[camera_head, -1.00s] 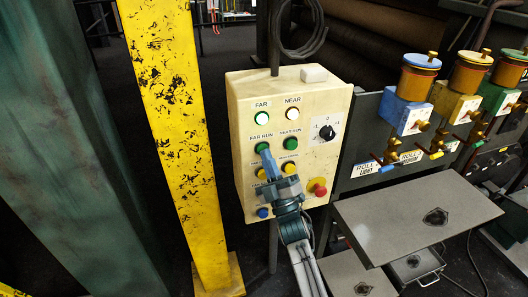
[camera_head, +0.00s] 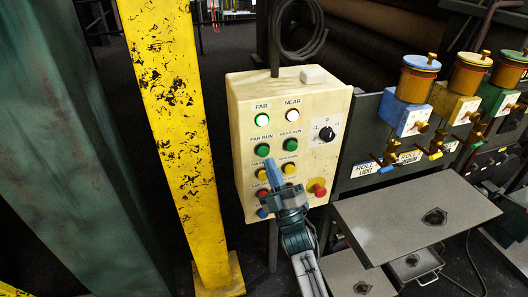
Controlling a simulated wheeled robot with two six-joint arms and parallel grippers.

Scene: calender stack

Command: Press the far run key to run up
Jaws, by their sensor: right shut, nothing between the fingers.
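The cream control box (camera_head: 240,100) stands in the middle of the view. Its far run key is the green button (camera_head: 262,150) under the "FAR-RUN" label, now showing clear of the fingers. A second green button (camera_head: 291,144) is under "NEAR-RUN". My right gripper (camera_head: 270,163) comes from below with its blue fingers shut and empty. Their tips are just below and right of the far run key; I cannot tell if they touch the panel. The gripper hides part of the lower buttons. My left gripper is not in view.
Lit FAR (camera_head: 262,119) and NEAR (camera_head: 292,114) lamps sit above the keys. A black selector knob (camera_head: 327,133) and red mushroom button (camera_head: 318,188) are at the right. A yellow post (camera_head: 170,120) stands left; a grey metal shelf (camera_head: 400,215) is at right.

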